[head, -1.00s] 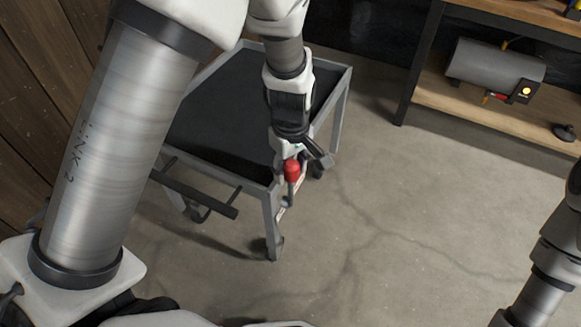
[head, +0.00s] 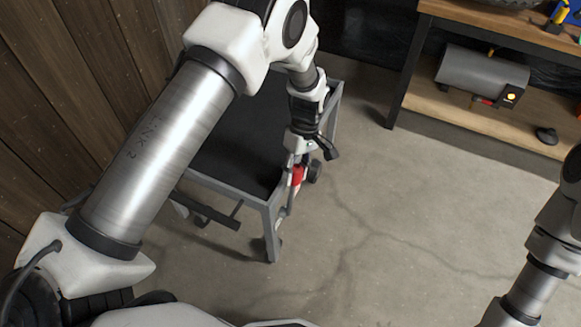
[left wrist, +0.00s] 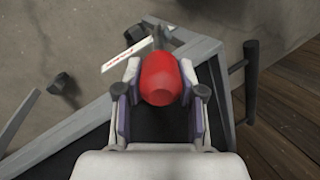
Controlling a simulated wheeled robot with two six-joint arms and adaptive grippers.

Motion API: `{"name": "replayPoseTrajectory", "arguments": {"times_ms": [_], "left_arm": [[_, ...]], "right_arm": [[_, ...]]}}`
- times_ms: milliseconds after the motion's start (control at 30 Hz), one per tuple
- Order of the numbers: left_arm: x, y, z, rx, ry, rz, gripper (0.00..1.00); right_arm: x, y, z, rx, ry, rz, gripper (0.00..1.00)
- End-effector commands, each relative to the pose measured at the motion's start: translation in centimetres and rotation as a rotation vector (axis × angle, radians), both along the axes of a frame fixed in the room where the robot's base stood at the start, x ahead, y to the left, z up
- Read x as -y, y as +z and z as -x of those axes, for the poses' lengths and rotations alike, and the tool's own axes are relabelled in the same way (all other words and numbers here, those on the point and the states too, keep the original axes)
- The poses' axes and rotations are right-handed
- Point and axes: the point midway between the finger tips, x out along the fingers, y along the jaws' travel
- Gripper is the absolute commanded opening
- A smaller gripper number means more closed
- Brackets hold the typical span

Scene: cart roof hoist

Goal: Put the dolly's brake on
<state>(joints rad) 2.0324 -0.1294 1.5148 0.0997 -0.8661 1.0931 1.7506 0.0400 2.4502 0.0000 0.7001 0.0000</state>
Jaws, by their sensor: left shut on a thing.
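The dolly (head: 262,200) is a grey-framed cart with a dark top, standing on the concrete floor. Its brake lever has a red grip (head: 298,176) at the near right corner, with a grey stem (head: 289,205) below it. My left gripper (head: 298,163) is shut on the red grip from above. In the left wrist view the red grip (left wrist: 160,80) sits between the two fingers of my left gripper (left wrist: 158,92). The lever's lower end is too small to make out. My right gripper is outside the views; only part of my right arm shows.
A white plate with red lettering (left wrist: 126,54) is beside the lever. The dolly's dark push bar (head: 210,212) sticks out at its near side. A wooden wall is at left. A shelf (head: 480,118) with a grey heater (head: 480,75) stands at back right. Floor right of the dolly is clear.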

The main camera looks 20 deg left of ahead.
Motion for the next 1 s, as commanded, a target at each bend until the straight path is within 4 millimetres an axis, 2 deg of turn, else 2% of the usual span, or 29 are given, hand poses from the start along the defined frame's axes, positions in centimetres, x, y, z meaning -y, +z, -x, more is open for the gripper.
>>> {"name": "replayPoseTrajectory", "arguments": {"times_ms": [200,400,967,1000], "left_arm": [[0.1,-1.6,-2.1,-0.146,-0.001,-0.005,0.0],[0.1,-2.2,-3.2,-0.238,-0.001,-0.008,0.0],[0.2,-2.1,-3.6,-0.284,0.0,-0.008,0.0],[0.2,-2.1,-3.6,-0.284,0.0,-0.008,0.45]], "right_arm": [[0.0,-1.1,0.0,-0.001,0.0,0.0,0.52],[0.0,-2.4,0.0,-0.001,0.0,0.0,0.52],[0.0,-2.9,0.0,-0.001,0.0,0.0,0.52],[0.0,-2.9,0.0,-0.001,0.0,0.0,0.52]]}}
